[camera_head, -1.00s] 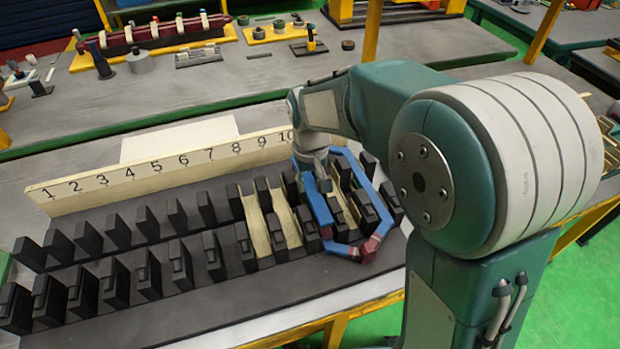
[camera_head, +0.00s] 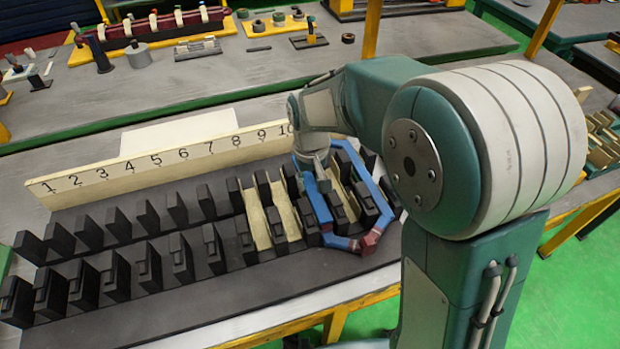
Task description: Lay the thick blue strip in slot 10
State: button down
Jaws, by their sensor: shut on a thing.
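The thick blue strip is a six-sided loop (camera_head: 319,209) with dark red wrapped parts at its near end. My gripper (camera_head: 322,180) is shut on the upper left part of the loop. The loop's left leg runs among the black teeth just right of two cream-lined slots. Its right leg lies farther right, past more cream liners. I cannot tell whether either leg is down in a slot. The number board (camera_head: 160,165) reads 1 to 10 from left to right. My arm partly covers the 10, and slots beyond it are partly hidden.
Two rows of black teeth (camera_head: 146,270) stand on the dark base (camera_head: 210,308). Cream liners (camera_head: 257,222) sit in several slots on the right. A white sheet (camera_head: 180,135) lies behind the board. Another bench with tools is at the back.

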jog(key=shift+f, duration=0.4)
dwell(0.6)
jog(key=shift+c, duration=1.3)
grip_release()
jog(key=shift+r, duration=0.9)
jog(key=shift+r, duration=3.7)
notch_tip(320, 180, up, 12)
send_over(310, 184)
jog(key=s+d+f+m+t, duration=0.1)
jog(key=s+d+f+t, duration=0.1)
jog(key=s+d, duration=0.4)
jog(key=s+d+f+m+t, duration=0.2)
jog(key=s+d, duration=0.4)
jog(key=s, duration=0.7)
notch_tip(310, 184, down, 2)
jog(key=shift+s+d+f+t, duration=0.25)
jog(key=shift+d+t, duration=0.15)
jog(key=shift+t, duration=0.4)
